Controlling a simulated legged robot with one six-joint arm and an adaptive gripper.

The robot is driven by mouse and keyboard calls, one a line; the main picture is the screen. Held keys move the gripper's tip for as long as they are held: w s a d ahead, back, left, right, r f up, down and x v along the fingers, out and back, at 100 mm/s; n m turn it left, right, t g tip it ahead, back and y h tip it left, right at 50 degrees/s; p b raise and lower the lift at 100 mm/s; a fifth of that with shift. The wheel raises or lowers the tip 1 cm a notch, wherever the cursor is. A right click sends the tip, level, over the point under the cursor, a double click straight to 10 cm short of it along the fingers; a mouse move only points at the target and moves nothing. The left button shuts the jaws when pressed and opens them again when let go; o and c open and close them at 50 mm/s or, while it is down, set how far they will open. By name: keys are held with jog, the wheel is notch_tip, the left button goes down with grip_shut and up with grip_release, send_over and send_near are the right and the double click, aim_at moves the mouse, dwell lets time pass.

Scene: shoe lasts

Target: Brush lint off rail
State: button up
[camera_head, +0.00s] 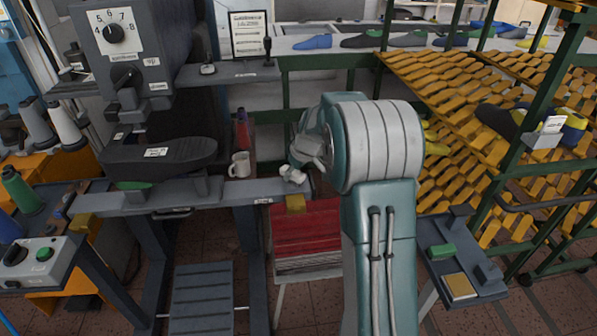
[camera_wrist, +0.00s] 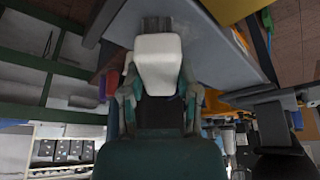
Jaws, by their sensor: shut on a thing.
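My gripper (camera_head: 293,174) is above the right end of the grey rail (camera_head: 230,190) that runs in front of the machine. In the wrist view my gripper (camera_wrist: 158,82) is shut on a pale block (camera_wrist: 158,58) with a dark end, which looks like a brush. In the head view the held thing is mostly hidden by my gripper and arm. I cannot tell whether its dark end touches the rail. I cannot make out lint on the rail.
A white mug (camera_head: 240,165) and a red bottle (camera_head: 242,130) stand just left of my gripper. A yellow block (camera_head: 295,204) is just below it.

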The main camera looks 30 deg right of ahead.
aim_at(237, 184)
jog(key=shift+w+a, duration=0.25)
jog(key=shift+a, duration=0.5)
jog(key=shift+w+a, duration=0.2)
jog(key=shift+a, duration=0.6)
jog(key=shift+w+a, duration=0.25)
jog(key=shift+a, duration=0.5)
jog(key=shift+w+a, duration=0.5)
jog(key=shift+a, duration=1.05)
jog(key=shift+w+a, duration=0.5)
jog(key=shift+a, duration=1.1)
jog(key=shift+w+a, duration=0.5)
jog(key=shift+a, duration=1.05)
jog(key=shift+r, duration=3)
notch_tip(237, 184, up, 3)
